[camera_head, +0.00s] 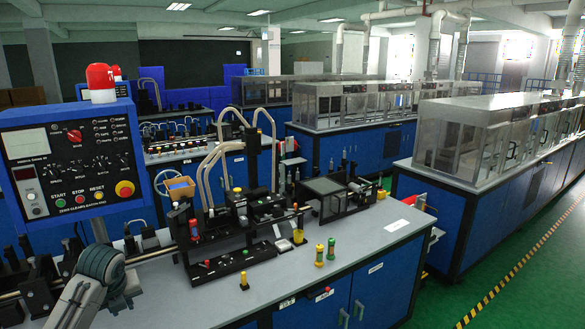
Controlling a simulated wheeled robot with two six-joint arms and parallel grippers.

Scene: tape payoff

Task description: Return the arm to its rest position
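My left arm comes in at the bottom left corner, in front of the machine on the bench. Its grey end, with my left gripper (102,268), shows small and from behind. The fingers cannot be made out, so I cannot tell whether they are open or shut or hold anything. It overlaps the left end of the machine's metal rods in the picture; whether it touches them I cannot tell. My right arm and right gripper are not in view.
A blue control panel (68,165) with a red beacon (101,80) stands at the left. A black machine (240,235) sits on the grey bench (345,262). Small yellow, green and red posts (319,255) stand near its front. The green floor (500,270) is clear at the right.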

